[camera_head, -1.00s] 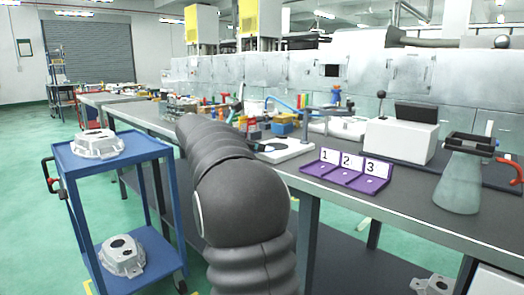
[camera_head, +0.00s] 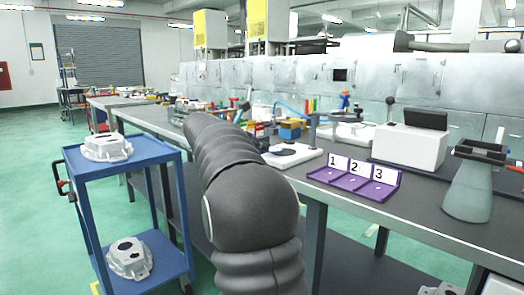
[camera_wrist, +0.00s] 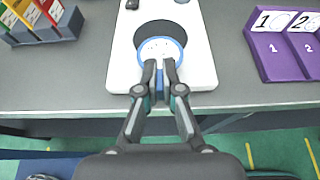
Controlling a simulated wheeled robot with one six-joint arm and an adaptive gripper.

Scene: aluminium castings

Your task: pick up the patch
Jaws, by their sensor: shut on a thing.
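The patch appears to be a round white disc with a blue rim and small dark marks (camera_wrist: 158,50). My gripper (camera_wrist: 161,70) is shut on its near edge, with a blue part of it between the fingertips. The disc is over a white board (camera_wrist: 199,65) and overlaps the board's dark round area (camera_wrist: 162,30). I cannot tell whether the disc touches the board.
A purple stand numbered 1, 2, 3 (camera_head: 352,181) is right of the board. A white box-shaped device (camera_head: 408,146) stands beyond it. Coloured cards in a grey holder (camera_wrist: 62,27) are left. A blue cart (camera_head: 130,165) with castings is left of the bench (camera_head: 430,212).

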